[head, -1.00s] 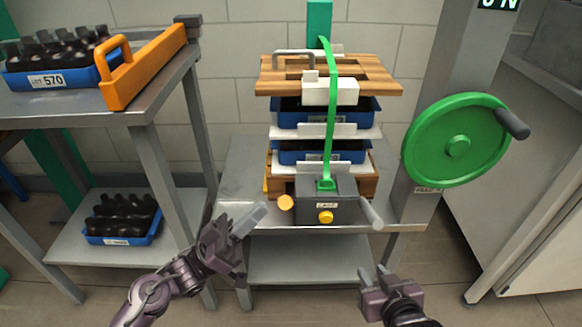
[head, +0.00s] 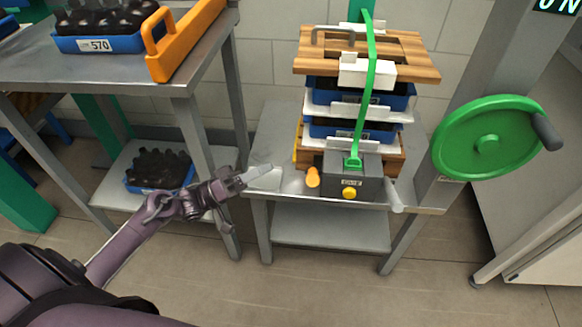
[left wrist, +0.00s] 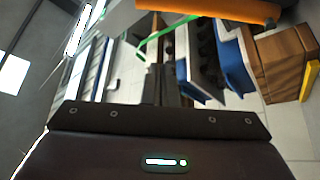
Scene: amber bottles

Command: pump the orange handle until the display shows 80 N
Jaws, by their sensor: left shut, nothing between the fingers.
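The orange handle (head: 313,177) shows as a small rounded end at the left of a dark grey box (head: 372,188) on the low metal table. In the left wrist view an orange bar (left wrist: 215,10), which looks like this handle, crosses the top. My left gripper (head: 260,172) is shut and empty, pointing right, left of the handle and apart from it in the head view. My right gripper is out of view.
A green strap (head: 368,90) runs over a wooden board (head: 420,66) and stacked blue crates (head: 400,101). The box has a yellow knob (head: 349,193) and a grey lever (head: 395,202). A green wheel (head: 470,150) stands right; a metal bench (head: 190,75) with bottle crates stands left.

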